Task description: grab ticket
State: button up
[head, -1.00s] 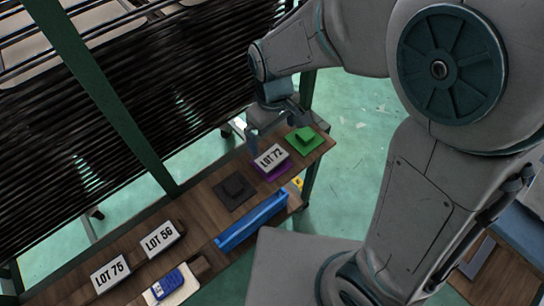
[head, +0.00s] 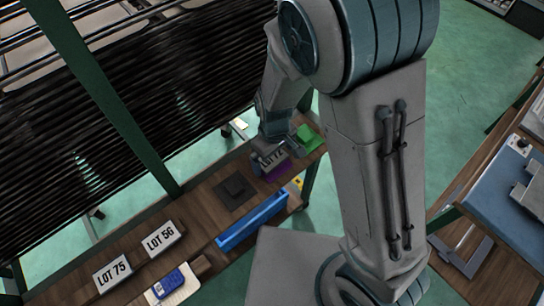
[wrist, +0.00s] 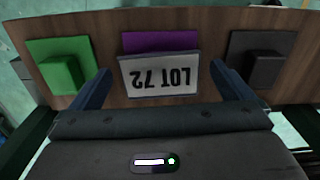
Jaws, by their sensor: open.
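The ticket is most likely the white card marked LOT 72 (wrist: 158,76), which shows upside down in the wrist view. It stands at the purple panel (wrist: 160,41), and in the head view the card (head: 270,158) is partly covered by my gripper. My gripper (wrist: 158,84) is open, with one finger on each side of the card. A gap shows between each finger and the card, so I see no grip on it. Two more cards, LOT 56 (head: 161,239) and LOT 75 (head: 112,273), stand at the left of the wooden shelf.
A green panel (wrist: 57,66) and a dark panel (wrist: 262,58) with raised blocks flank the purple one. A blue tray (head: 252,220) lies along the shelf's front edge. A blue device (head: 170,282) lies at the near left. A green post (head: 100,90) rises behind the shelf.

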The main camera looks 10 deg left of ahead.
jog(key=shift+f, duration=0.3)
dwell(0.5)
dwell(0.3)
jog(key=c, duration=0.9)
